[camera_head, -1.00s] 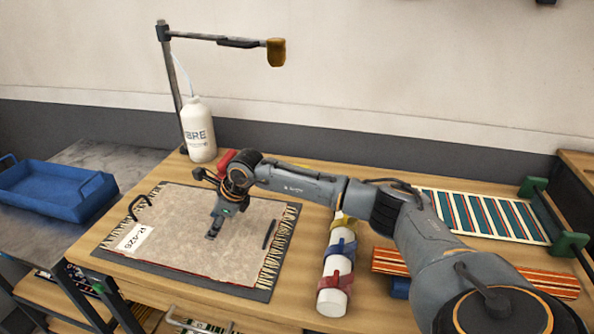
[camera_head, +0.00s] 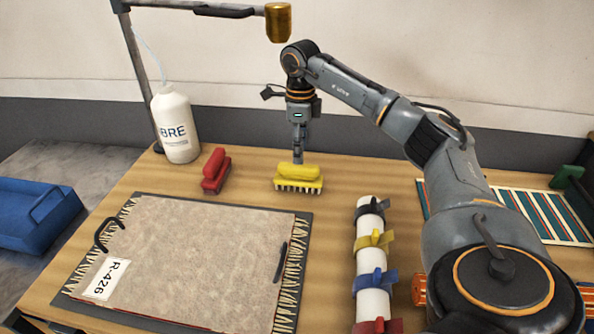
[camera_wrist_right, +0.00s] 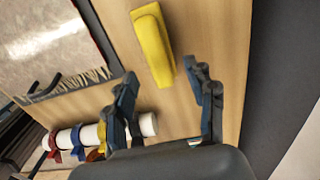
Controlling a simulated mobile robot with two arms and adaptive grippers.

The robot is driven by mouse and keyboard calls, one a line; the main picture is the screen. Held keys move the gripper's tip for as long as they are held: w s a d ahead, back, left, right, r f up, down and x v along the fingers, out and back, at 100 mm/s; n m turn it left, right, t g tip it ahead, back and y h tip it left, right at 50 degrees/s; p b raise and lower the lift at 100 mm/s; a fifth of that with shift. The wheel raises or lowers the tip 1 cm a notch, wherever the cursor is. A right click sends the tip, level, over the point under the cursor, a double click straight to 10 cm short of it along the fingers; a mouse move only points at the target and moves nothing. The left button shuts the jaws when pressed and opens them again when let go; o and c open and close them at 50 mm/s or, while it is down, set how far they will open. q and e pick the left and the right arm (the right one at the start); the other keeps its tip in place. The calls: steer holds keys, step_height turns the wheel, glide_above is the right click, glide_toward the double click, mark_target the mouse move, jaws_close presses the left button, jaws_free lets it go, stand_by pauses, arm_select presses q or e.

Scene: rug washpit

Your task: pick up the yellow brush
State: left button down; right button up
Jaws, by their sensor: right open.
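The yellow brush (camera_head: 298,176) lies on the wooden table behind the rug, its pale bristles facing the front in the head view. It also shows in the right wrist view (camera_wrist_right: 153,43), beyond the fingertips. My right gripper (camera_head: 298,158) points down just above and behind the brush in the head view. In the right wrist view its two fingers (camera_wrist_right: 160,85) are spread apart with nothing between them, and the brush lies ahead of the gap. Whether a fingertip touches the brush cannot be told. My left gripper is in neither view.
A red brush (camera_head: 215,171) lies left of the yellow one. A white bottle (camera_head: 176,125) stands by the lamp-like post (camera_head: 140,80). The beige rug (camera_head: 200,255) lies in front on a dark mat. A white roll with coloured straps (camera_head: 371,255) lies at the right.

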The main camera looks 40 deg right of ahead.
mark_target(298, 167)
steer(key=f, duration=0.3)
steer(key=f+p, duration=0.1)
steer(key=f, duration=0.1)
steer(key=shift+a+f, duration=0.25)
steer(key=shift+a, duration=0.05)
steer(key=shift+f, duration=0.35)
jaws_close()
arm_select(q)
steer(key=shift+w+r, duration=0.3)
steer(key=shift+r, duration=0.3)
